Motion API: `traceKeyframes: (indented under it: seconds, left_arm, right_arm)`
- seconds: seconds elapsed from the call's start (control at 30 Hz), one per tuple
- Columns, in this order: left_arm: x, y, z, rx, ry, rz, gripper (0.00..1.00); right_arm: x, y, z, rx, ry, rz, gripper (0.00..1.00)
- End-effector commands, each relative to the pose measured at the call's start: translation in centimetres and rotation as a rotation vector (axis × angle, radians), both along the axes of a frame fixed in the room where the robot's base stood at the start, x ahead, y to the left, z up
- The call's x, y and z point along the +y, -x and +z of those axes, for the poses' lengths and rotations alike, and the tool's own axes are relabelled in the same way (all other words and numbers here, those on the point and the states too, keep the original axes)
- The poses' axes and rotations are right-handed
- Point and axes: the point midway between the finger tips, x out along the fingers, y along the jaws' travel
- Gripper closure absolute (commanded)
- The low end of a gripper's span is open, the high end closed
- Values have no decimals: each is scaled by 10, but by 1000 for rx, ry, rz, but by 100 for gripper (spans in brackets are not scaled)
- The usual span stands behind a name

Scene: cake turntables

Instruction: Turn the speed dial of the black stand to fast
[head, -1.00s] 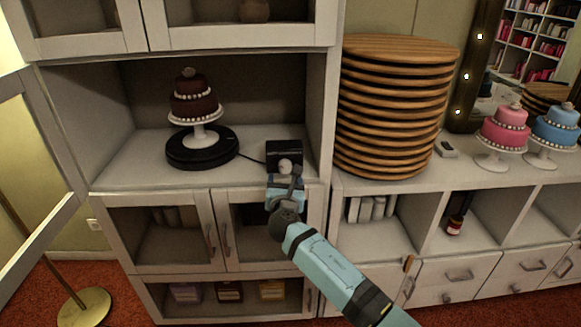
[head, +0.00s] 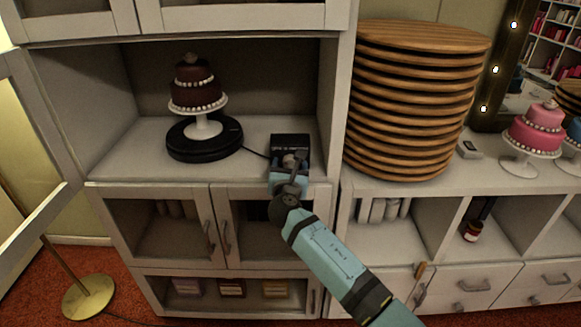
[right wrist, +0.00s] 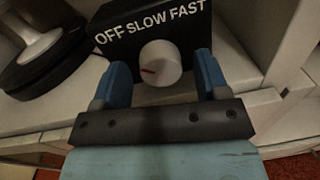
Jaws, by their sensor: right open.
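The black stand (head: 190,150) is a low round turntable on the cabinet shelf, with a chocolate cake (head: 196,88) on a white pedestal on it. A cord runs from it to a black control box (head: 290,143). In the right wrist view, the box (right wrist: 190,35) reads OFF, SLOW, FAST above a white speed dial (right wrist: 160,63). The dial's red mark points left, toward the OFF side. My right gripper (right wrist: 162,85) is open, its blue fingers on either side of the dial; contact cannot be told. In the head view the right gripper (head: 290,172) partly hides the dial. My left gripper is not in view.
The shelf's right wall (head: 331,110) stands close to the box. Right of it, a stack of round wooden boards (head: 410,110) and a pink cake (head: 536,132) stand on a counter. An open cabinet door (head: 40,150) is at the left.

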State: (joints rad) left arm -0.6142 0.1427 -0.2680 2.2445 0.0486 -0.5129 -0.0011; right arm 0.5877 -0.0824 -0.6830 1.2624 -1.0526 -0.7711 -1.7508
Motion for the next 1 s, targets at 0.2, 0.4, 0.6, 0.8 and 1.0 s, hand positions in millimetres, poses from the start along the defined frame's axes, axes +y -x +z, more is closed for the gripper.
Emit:
traceKeyframes:
  seconds: [0.2,0.4,0.6,0.8,1.0]
  left_arm:
    - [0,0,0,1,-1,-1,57]
    - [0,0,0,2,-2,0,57]
    - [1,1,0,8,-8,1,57]
    - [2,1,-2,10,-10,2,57]
    - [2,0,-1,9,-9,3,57]
  right_arm:
    - [0,0,0,0,0,0,71]
    - [0,0,0,1,-23,0,81]
    - [-1,0,1,1,-192,-2,81]
    - [0,0,1,-1,-250,0,81]
    - [-1,0,1,-1,-249,0,53]
